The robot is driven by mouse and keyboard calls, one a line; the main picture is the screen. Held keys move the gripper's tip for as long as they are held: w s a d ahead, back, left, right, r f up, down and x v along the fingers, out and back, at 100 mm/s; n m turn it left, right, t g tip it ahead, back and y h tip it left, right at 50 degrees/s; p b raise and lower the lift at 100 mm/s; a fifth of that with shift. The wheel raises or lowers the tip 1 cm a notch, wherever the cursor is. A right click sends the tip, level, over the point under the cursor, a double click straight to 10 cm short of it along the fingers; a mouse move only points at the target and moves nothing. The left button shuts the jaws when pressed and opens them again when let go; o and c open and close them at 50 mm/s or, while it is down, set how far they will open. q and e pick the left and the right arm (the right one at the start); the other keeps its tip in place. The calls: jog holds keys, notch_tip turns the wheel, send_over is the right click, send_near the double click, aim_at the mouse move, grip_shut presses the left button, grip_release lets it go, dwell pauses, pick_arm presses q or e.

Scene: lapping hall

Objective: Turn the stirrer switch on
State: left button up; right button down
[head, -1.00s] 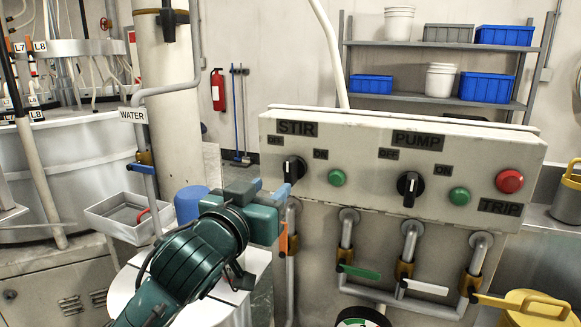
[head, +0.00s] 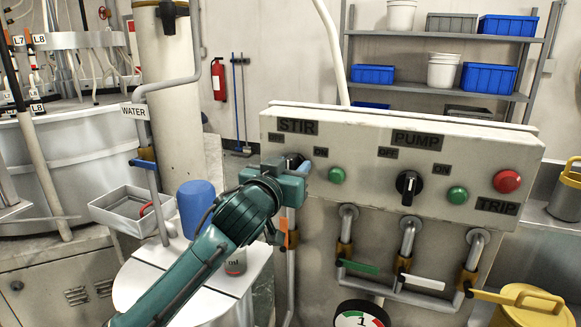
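The beige control panel (head: 364,190) faces me on the right. The stirrer switch (head: 293,158) is a black rotary knob under the STIR label, with OFF to its left and ON to its right. My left gripper (head: 297,166) is at this knob and covers most of it, so the pointer's direction is hidden. One light-blue fingertip shows just right of the knob; the other finger is hard to make out. Whether the fingers touch the knob cannot be seen. My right gripper is not in view.
The PUMP knob (head: 408,187), green buttons (head: 337,175) and a red TRIP button (head: 507,181) are on the same panel. Pipes with coloured valve levers (head: 371,271) run below. A blue-capped container (head: 196,207) stands behind my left arm. Shelves (head: 440,92) are behind the panel.

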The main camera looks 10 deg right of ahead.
pick_arm(q)
grip_shut()
jog(key=shift+m, duration=0.4)
jog(key=m, duration=0.5)
jog(key=shift+d+m, duration=0.15)
jog(key=shift+m, duration=0.15)
jog(key=m, duration=0.5)
jog(key=shift+s+f, duration=0.1)
jog(key=shift+f, duration=0.05)
jog(key=shift+m, duration=0.4)
grip_release()
